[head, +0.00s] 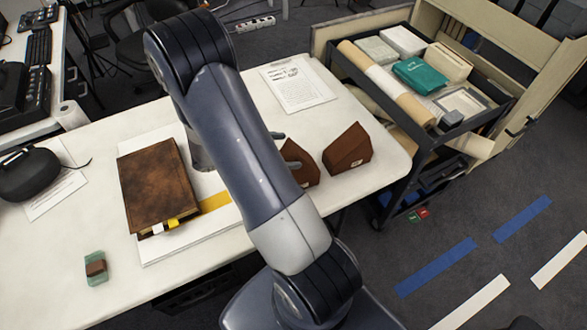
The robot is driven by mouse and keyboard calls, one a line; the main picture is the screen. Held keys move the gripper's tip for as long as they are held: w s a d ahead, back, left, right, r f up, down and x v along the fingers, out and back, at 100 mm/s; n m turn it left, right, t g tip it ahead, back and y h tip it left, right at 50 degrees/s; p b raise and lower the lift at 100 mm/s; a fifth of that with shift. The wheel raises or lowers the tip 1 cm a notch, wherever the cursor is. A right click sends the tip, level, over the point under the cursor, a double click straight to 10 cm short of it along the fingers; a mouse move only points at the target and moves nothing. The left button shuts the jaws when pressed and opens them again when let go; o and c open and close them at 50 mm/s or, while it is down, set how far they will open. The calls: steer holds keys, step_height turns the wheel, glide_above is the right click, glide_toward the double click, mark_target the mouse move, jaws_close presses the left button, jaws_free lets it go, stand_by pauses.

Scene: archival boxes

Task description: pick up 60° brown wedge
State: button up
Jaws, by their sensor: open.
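Two brown wedges stand on the white table, right of my arm. The right wedge (347,149) is in full view, with a sloped top and a small pale mark low on its front. The left wedge (303,168) is partly hidden behind my arm. The marks are too small to read, so I cannot tell which one is 60°. My gripper (280,137) is mostly hidden behind my arm. A grey fingertip shows just above and left of the left wedge. The gripper is open; I cannot tell whether it touches that wedge.
A brown leather book (155,187) lies on white board left of my arm. A printed sheet (298,85) lies at the back. A small brown block on a green pad (96,268) is front left. A cart (440,135) with boxes stands off the table's right end.

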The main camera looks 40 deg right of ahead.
mark_target(299, 150)
steer(key=x, duration=0.2)
steer(key=p+x, duration=0.1)
steer(key=x, duration=0.1)
steer(key=shift+s+r, duration=0.25)
steer(key=shift+s, duration=0.1)
steer(key=shift+d+f, duration=0.25)
steer(key=shift+d, duration=0.05)
steer(key=shift+c, duration=0.6)
steer(key=c, duration=1.2)
